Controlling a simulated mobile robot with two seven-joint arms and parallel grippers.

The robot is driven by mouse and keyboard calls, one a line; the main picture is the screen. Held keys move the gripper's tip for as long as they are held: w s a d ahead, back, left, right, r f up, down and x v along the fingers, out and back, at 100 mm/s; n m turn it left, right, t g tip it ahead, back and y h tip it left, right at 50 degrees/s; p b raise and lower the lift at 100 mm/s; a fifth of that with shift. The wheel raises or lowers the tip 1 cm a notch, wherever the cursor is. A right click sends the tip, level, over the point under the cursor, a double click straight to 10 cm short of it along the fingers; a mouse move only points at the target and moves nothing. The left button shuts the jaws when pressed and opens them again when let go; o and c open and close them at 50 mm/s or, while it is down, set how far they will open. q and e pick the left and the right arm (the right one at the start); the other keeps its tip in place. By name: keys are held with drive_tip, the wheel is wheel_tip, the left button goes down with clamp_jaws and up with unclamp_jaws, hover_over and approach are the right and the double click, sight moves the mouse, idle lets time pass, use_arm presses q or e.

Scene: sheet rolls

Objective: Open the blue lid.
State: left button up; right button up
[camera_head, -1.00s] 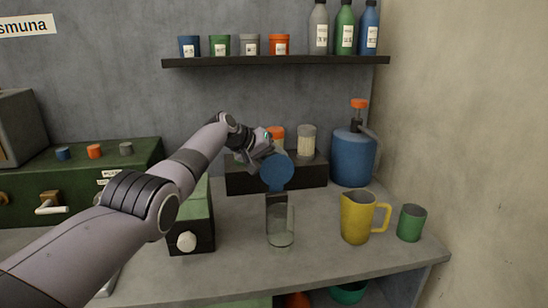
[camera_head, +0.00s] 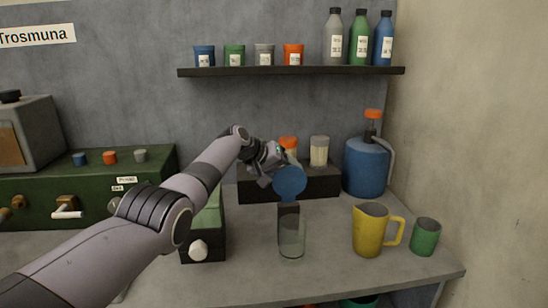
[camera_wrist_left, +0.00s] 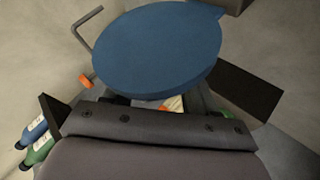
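The blue lid (camera_head: 289,181) is a round disc standing raised above the clear glass jar (camera_head: 292,243), its face turned toward the head camera. A dark hinge strip (camera_head: 289,212) joins it to the jar, whose mouth looks uncovered. My left gripper (camera_head: 268,162) is just behind and left of the raised lid, with its fingers partly hidden. In the left wrist view the lid (camera_wrist_left: 157,48) is large and covers most of the fingertips, so I cannot tell their opening or whether they touch it. My right gripper is not in view.
A yellow pitcher (camera_head: 370,235) and a green cup (camera_head: 425,237) stand right of the jar. A green-topped box (camera_head: 203,248) with a white knob is left. Behind are a dark riser (camera_head: 255,187) with small jars and a blue jug (camera_head: 365,168). A shelf (camera_head: 290,71) hangs above.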

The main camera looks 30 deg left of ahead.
use_arm(q)
drive_tip(key=s+a+r+p, duration=0.3)
drive_tip(key=a+r+p, duration=0.1)
drive_tip(key=r, duration=0.1)
drive_tip(key=shift+a+r, duration=0.35)
idle(0.5)
drive_tip(key=shift+s, duration=0.1)
idle(0.4)
drive_tip(key=b+v, duration=0.1)
drive_tip(key=v, duration=0.6)
drive_tip(key=shift+f, duration=0.1)
idle(0.6)
